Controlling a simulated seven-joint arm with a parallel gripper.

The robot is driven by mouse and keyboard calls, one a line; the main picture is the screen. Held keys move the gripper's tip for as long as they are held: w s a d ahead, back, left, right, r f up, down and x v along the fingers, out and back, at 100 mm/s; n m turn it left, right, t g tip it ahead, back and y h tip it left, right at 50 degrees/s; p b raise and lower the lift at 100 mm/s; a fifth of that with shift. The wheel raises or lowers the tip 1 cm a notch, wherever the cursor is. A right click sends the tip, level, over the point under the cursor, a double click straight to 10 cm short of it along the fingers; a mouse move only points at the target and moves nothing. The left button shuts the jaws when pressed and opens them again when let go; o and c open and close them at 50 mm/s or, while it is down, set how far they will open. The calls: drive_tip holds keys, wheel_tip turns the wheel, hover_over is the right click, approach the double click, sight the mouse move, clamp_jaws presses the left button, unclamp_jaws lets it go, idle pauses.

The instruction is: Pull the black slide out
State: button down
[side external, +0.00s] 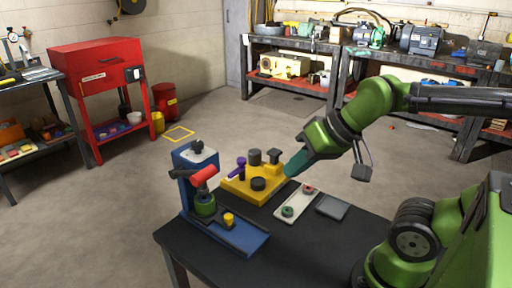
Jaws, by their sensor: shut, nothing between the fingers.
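My gripper (291,170), with teal fingers, is at the right edge of the yellow block (238,187), near its upright black post. It is shut with nothing between its fingers; whether it touches the block cannot be told. A blue press-like stand (186,190) is at the left of the table, with a red cylinder (202,175) and a green round part (205,205). Its blue base (255,245) has a dark strip (230,237) along it, which may be the black slide; I cannot be sure at this size.
A pale tray (296,213) with a red and a green ring and a dark flat plate (332,208) lie right of the yellow block. A purple part (240,165) and dark cylinders stand on the block. The black table (310,255) is clear at the front.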

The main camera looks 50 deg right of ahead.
sight(229, 216)
idle(0.4)
drive_tip(key=c, duration=1.5)
unclamp_jaws()
drive_tip(key=shift+f, duration=0.25)
drive_tip(key=o, duration=0.5)
drive_tip(key=shift+w+f+m+g, duration=0.25)
drive_tip(key=shift+w+f+g, duration=0.1)
drive_tip(key=shift+w, duration=0.2)
drive_tip(key=shift+w+f+m+g, duration=0.25)
drive_tip(key=shift+w+f+g, duration=0.1)
drive_tip(key=shift+w, duration=0.2)
drive_tip(key=shift+o, duration=0.5)
drive_tip(key=w+m, duration=0.1)
drive_tip(key=m, duration=0.1)
drive_tip(key=w+f+m+g, duration=0.1)
drive_tip(key=w+d+m, duration=0.1)
drive_tip(key=w+m, duration=0.1)
drive_tip(key=shift+f+m+y, duration=0.3)
drive_tip(key=shift+f+y, duration=0.05)
drive_tip(key=shift+y, duration=0.05)
drive_tip(key=w+d+f+m+g, duration=0.2)
drive_tip(key=w+m, duration=0.4)
drive_tip(key=m, duration=1)
drive_tip(key=x, duration=1.6)
drive_tip(key=shift+w+a, duration=0.4)
drive_tip(key=shift+c, duration=0.3)
clamp_jaws()
